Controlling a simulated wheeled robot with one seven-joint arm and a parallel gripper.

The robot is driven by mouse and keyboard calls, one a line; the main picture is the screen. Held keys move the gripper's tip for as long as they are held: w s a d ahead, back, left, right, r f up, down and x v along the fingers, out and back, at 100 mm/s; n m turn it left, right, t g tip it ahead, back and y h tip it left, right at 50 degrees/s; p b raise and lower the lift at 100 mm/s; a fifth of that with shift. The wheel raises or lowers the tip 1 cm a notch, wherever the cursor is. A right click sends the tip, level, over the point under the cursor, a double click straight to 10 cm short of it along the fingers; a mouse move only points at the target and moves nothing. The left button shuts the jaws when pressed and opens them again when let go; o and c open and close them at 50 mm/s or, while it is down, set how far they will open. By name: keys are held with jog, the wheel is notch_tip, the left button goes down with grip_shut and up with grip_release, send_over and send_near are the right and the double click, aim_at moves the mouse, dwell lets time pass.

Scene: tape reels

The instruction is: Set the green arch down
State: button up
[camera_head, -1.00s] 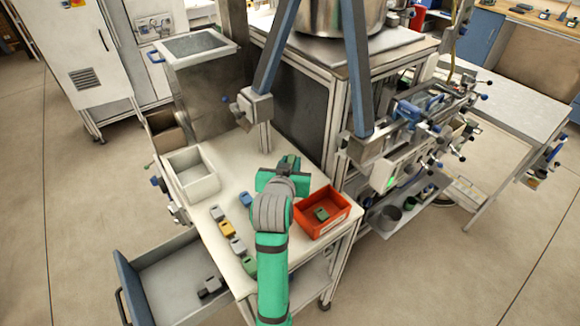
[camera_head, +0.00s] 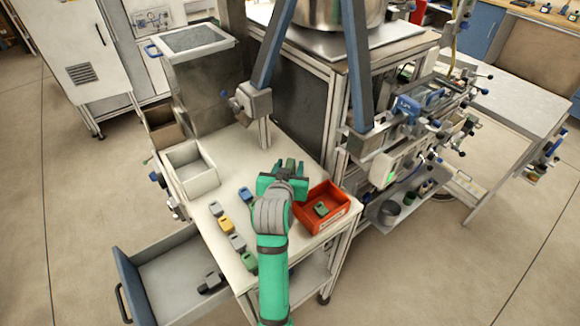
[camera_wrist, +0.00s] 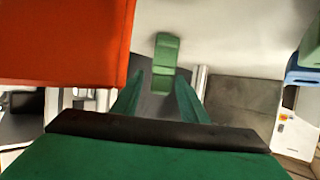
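The green arch (camera_head: 290,164) is at the table's right part, just ahead of my gripper (camera_head: 287,169). In the wrist view the green arch (camera_wrist: 166,55) shows between and beyond the two fingertips of my gripper (camera_wrist: 160,85), with a gap on each side. The fingers are open and do not appear to touch it. It seems to rest on the white table (camera_head: 240,160), but its underside is hidden.
A red bin (camera_head: 335,222) with a green piece (camera_head: 321,209) inside stands close to the right of my gripper. A blue piece (camera_head: 245,195) and several grey, yellow and green pieces lie to the left. A white bin (camera_head: 200,184) stands at the back left.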

jog(key=shift+r, duration=0.15)
jog(key=v, duration=1.2)
dwell(0.3)
